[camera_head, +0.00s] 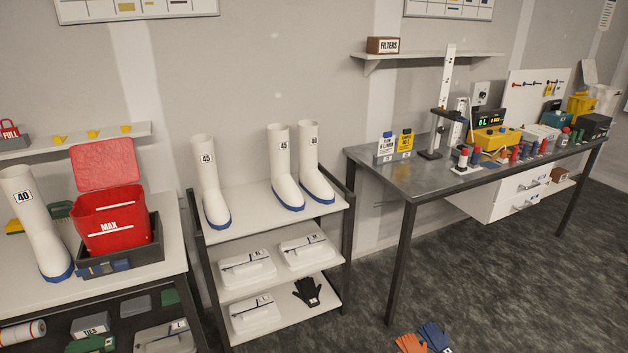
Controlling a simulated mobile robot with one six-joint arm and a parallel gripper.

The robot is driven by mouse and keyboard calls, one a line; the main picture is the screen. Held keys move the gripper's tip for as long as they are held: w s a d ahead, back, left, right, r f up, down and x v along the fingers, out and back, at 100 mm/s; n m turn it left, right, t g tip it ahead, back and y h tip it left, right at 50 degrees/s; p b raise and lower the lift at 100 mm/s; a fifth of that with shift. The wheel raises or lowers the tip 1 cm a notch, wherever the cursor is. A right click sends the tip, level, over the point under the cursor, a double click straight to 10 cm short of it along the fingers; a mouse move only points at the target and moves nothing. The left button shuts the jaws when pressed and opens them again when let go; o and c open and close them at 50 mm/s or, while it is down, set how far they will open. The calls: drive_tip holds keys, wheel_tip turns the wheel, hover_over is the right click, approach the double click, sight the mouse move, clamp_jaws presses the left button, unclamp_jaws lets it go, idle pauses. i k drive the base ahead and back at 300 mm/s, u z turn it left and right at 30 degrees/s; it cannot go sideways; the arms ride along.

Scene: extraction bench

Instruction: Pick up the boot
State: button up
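Several white boots with blue soles stand upright in the head view. One boot marked 45 (210,180) stands on the left of the rack's top shelf. A second boot marked 45 (284,166) stands right of the middle. A boot (313,163) stands beside it on the right; its label is too small to read surely. A boot marked 40 (36,222) stands on the white table at the left, next to a red bin. The view does not show which boot is meant. My gripper is not in view.
The rack (246,203) has free room between its left boot and the right pair. Lower shelves hold white cases (248,271) and a black glove (307,291). The open red bin (110,220) sits in a dark tray. A metal bench (395,178) stands right. Gloves (411,343) lie on the floor.

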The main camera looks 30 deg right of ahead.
sight(311, 179)
drive_tip(key=u, duration=0.05)
drive_tip(key=i, duration=0.95)
drive_tip(key=z, duration=0.05)
